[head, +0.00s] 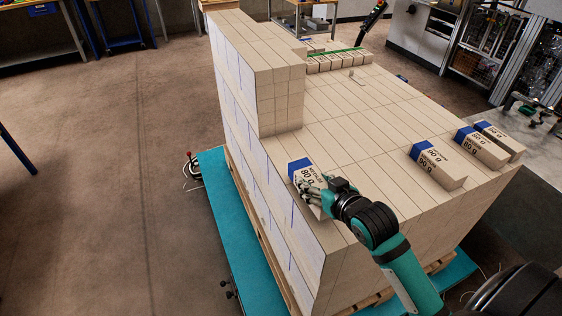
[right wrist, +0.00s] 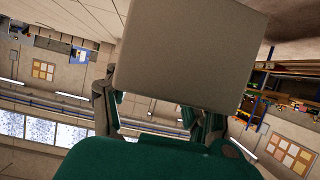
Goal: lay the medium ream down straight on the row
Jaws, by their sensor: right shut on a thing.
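The ream (head: 300,169) in my right gripper is a pale block with a blue end and dark print reading "80 g". It is at the left edge of the stack's lower top level, just in front of the taller block. My right gripper (head: 314,191) is shut on it. In the right wrist view the ream (right wrist: 190,55) is a large grey-beige block between the fingers. I cannot tell whether its underside touches the layer below. The wrapped stack (head: 380,130) carries rows of flat reams. My left gripper is not in view.
Three loose reams, a near one (head: 437,165), a middle one (head: 482,147) and a far one (head: 500,140), lie along the stack's right side. The taller block (head: 262,70) rises at the back left. A short row with a green strip (head: 338,62) stands at the back.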

